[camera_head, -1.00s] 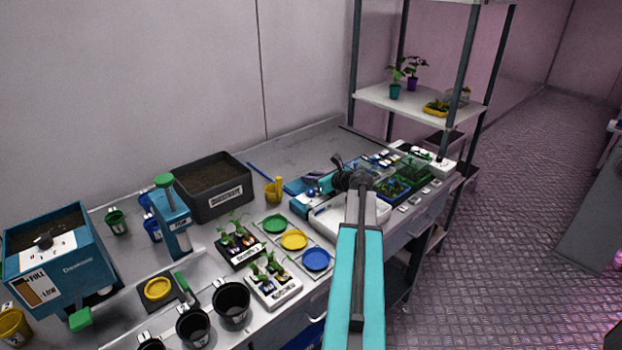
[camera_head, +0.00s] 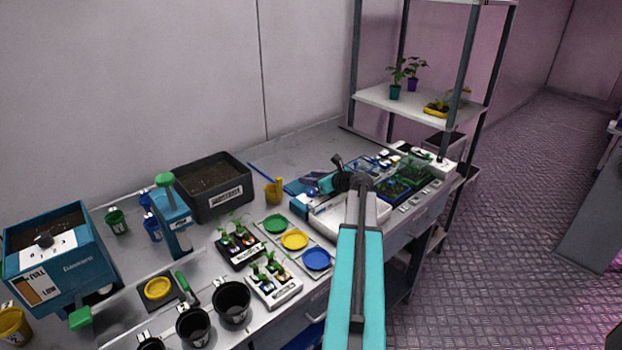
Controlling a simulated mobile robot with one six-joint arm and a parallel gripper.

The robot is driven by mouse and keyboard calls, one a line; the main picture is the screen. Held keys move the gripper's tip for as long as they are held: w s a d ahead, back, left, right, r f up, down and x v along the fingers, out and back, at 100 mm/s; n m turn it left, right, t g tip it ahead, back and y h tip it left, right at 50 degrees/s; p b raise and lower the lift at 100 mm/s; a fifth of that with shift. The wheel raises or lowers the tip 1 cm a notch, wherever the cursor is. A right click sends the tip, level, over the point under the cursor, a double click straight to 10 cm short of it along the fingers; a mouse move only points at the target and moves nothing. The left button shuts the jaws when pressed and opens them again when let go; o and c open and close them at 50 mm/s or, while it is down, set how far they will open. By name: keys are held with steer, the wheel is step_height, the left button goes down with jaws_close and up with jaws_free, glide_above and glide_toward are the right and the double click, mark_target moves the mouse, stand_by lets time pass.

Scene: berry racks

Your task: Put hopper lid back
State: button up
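The blue hopper (camera_head: 84,265) stands on the bench at the far left, with a FULL/LOW gauge on its front. Dark soil shows in its open back part. A white plate with a black knob (camera_head: 43,243), which looks like the lid, covers the front part of its top. I cannot tell whether the plate rests flat or tilted. My teal arm reaches up from the bottom centre over the bench's right part, far from the hopper.
A blue press with a green knob (camera_head: 172,220) and a dark soil bin (camera_head: 213,187) stand right of the hopper. Black pots (camera_head: 231,303), seedling trays (camera_head: 272,283) and coloured dishes (camera_head: 294,240) crowd the bench front. A shelf rack (camera_head: 420,105) stands behind right.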

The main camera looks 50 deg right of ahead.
steer(key=shift+s+a+f+p, duration=0.1)
steer(key=shift+s+a+p, duration=0.05)
steer(key=shift+p, duration=0.15)
steer(key=b+v, duration=0.2)
steer(key=v, duration=1)
steer(key=shift+r, duration=0.2)
